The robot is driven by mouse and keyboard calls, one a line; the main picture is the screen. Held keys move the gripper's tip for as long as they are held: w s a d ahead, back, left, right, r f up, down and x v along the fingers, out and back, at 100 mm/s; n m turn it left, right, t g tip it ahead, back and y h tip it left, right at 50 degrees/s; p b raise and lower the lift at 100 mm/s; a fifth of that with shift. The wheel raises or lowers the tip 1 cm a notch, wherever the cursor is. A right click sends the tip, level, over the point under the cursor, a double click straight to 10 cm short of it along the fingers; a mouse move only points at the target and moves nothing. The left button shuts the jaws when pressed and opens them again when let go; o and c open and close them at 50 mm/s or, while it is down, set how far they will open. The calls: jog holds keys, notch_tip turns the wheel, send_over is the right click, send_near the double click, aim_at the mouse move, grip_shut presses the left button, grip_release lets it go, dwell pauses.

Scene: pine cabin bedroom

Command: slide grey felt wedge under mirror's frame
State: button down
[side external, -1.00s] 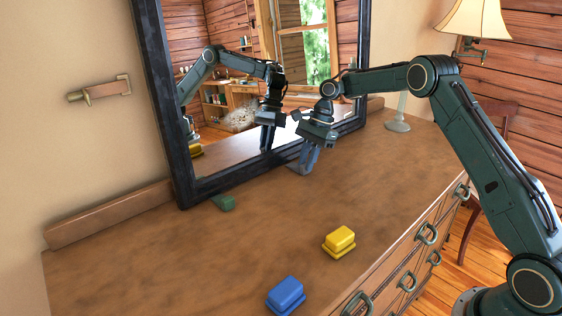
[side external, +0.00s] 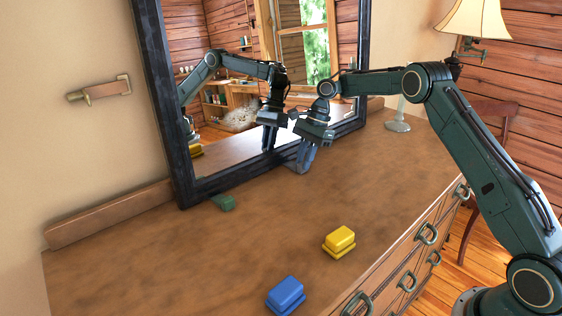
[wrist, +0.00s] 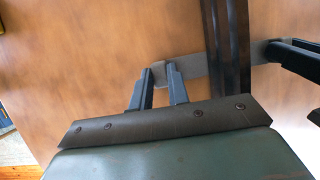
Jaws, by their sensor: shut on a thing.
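The mirror (side external: 225,177) leans at the back of the dresser top, its dark frame resting on the wood. My gripper (side external: 302,168) is low at the dresser top, in front of the frame's lower edge. In the wrist view, my gripper (wrist: 162,78) is shut on the near end of the grey felt wedge (wrist: 192,66). The wedge lies flat and points at the dark frame (wrist: 226,40). Its far end meets the frame's edge in this view; I cannot tell whether it is under it. Grey beyond the frame is reflection.
A green wedge (side external: 223,202) sits at the frame's left lower corner. A yellow block (side external: 340,238) and a blue block (side external: 286,293) stand near the dresser's front edge. A lamp (side external: 398,124) stands at the back right. The middle of the dresser top (side external: 260,225) is clear.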

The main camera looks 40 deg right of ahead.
jog(key=shift+w, duration=0.4)
jog(key=c, duration=1.3)
grip_release()
jog(key=shift+r, duration=0.1)
jog(key=shift+s+a+r, duration=0.2)
jog(key=shift+a+r, duration=0.05)
jog(key=shift+r, duration=0.3)
jog(key=s+a+r+n+t+h, duration=0.1)
jog(key=s+a+r+n+t, duration=0.1)
jog(key=s+a+r+n, duration=0.45)
jog(key=s+a+r+n+t+h, duration=0.1)
jog(key=s+a+r+n, duration=0.15)
jog(key=s+r, duration=0.8)
jog(key=s+n+t, duration=0.1)
jog(key=s+n, duration=0.2)
jog(key=s, duration=0.4)
jog(key=s+d+f+n+h, duration=0.1)
jog(key=s+n, duration=0.2)
jog(key=s, duration=0.5)
jog(key=s+n+t+h, duration=0.1)
jog(key=s+n, duration=0.2)
jog(key=s, duration=0.5)
jog(key=shift+d+f+t, duration=0.2)
jog(key=shift+f+t, duration=0.05)
jog(key=shift+t, duration=0.05)
